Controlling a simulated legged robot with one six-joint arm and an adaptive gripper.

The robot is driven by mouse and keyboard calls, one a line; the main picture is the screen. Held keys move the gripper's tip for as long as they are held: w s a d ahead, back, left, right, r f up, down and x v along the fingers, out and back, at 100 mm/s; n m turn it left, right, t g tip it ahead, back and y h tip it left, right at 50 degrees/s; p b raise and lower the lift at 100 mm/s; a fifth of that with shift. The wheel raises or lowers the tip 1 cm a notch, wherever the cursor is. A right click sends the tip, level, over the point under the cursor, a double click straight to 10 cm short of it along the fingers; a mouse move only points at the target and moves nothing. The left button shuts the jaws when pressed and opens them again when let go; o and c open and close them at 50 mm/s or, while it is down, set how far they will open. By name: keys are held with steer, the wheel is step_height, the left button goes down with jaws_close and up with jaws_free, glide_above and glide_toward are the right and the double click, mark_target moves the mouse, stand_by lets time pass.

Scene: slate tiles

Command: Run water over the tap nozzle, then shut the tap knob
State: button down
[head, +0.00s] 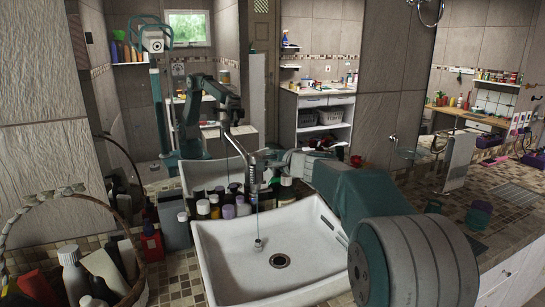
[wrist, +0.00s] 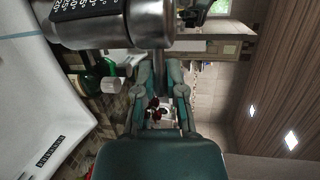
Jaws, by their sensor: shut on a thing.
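The metal tap (head: 253,178) stands over the white sink (head: 215,262). A thin stream of water runs from its spout down onto the small grey tap nozzle (head: 258,245), which sits in the basin left of the drain. My gripper (head: 268,158) reaches in from the right at the top of the tap. In the wrist view my gripper (wrist: 160,72) is shut on the thin metal stem of the tap knob (wrist: 158,60), close beside the large metal tap body (wrist: 110,22). The fingers partly hide the knob in the head view.
Several bottles (head: 215,208) crowd behind the sink's back left edge. A wicker basket (head: 140,275) with bottles stands at the left. A mirror behind the sink reflects me and the room. The basin is otherwise clear around the drain (head: 279,260).

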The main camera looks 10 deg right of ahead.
steer(key=shift+s+a+m+t+h, duration=0.15)
steer(key=shift+s+m+t+h, duration=0.1)
steer(key=shift+m+h, duration=0.5)
steer(key=shift+s+a+m+t+h, duration=0.15)
steer(key=shift+s+m+t+h, duration=0.1)
steer(key=shift+m+h, duration=0.45)
steer(key=shift+h, duration=0.35)
steer(key=shift+s+f+h, duration=0.1)
steer(key=shift+f+h, duration=0.05)
steer(key=shift+h, duration=0.15)
steer(key=c, duration=0.7)
jaws_free()
steer(key=shift+a, duration=0.2)
